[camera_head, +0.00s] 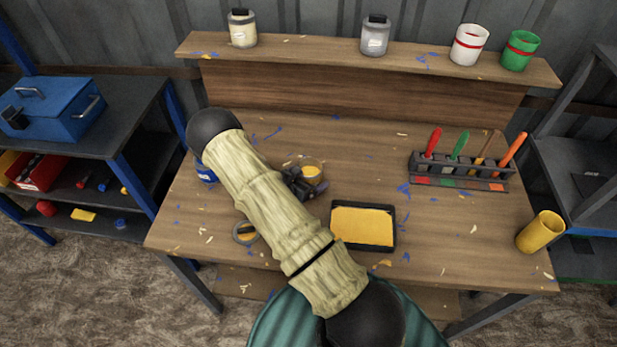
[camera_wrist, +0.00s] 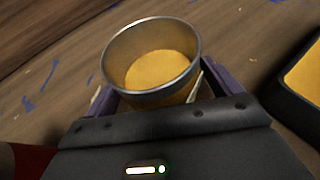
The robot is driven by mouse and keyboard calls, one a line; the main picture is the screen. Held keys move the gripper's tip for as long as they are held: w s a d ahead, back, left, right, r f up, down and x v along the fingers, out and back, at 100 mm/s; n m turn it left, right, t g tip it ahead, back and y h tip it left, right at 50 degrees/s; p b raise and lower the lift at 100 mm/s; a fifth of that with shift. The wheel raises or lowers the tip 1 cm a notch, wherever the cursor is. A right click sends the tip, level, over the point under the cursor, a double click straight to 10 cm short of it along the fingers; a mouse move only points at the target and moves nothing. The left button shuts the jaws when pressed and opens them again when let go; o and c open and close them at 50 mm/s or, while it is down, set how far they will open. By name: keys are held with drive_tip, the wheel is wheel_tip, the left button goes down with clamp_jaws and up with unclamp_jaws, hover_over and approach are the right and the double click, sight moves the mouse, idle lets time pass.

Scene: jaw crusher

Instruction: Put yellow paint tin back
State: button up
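An open tin of yellow paint (camera_head: 312,171) with a metal rim stands on the workbench, partly hidden in the head view by my arm and gripper. The wrist view shows this tin (camera_wrist: 155,65) close up, with yellow paint inside. My gripper (camera_head: 299,183) is low at the tin, with its purple fingers (camera_wrist: 160,90) on either side of it. A narrow gap seems to show between the tin and the right finger, so the gripper looks open around it.
The raised shelf (camera_head: 310,53) holds two lidded jars (camera_head: 242,30) (camera_head: 375,36), a white tin (camera_head: 469,45) and a green tin (camera_head: 520,51).

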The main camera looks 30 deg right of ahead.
drive_tip(key=shift+r, duration=0.2)
drive_tip(key=shift+s+a, duration=0.1)
drive_tip(key=shift+a, duration=0.2)
drive_tip(key=b+v, duration=0.1)
drive_tip(key=v, duration=1)
drive_tip(key=shift+s+a+r+b, duration=0.1)
drive_tip(key=shift+s+a+b, duration=0.05)
drive_tip(key=shift+b, duration=0.25)
